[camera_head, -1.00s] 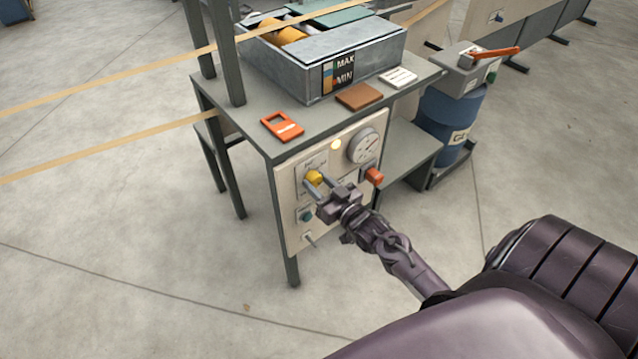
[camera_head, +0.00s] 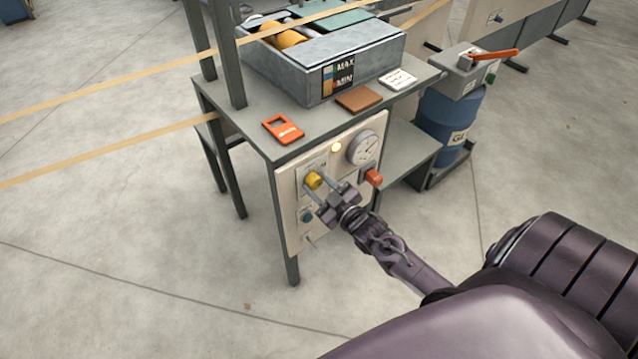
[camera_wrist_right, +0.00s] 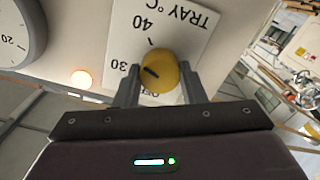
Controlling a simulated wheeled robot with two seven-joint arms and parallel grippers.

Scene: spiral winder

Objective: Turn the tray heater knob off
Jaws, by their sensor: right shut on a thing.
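The yellow tray heater knob (camera_head: 313,180) sits on the pale front panel (camera_head: 290,220) of the bench. My right gripper (camera_head: 313,184) is at the knob, with one finger on either side of it. In the right wrist view the knob (camera_wrist_right: 159,72) is between the two fingertips of the right gripper (camera_wrist_right: 158,80), which is shut on it. A dark pointer mark on the knob lies on the side toward the 30. The TRAY °C label plate (camera_wrist_right: 185,25) appears upside down, with 40 and 30 readable and OFF partly hidden. My left gripper is out of view.
A lit lamp (camera_head: 336,147) and a round dial (camera_head: 362,147) are above the knob. A red-orange control (camera_head: 374,178) is to the right and a teal button (camera_head: 307,216) below. An orange-handled unit tops a blue drum (camera_head: 450,115). The floor in front is clear.

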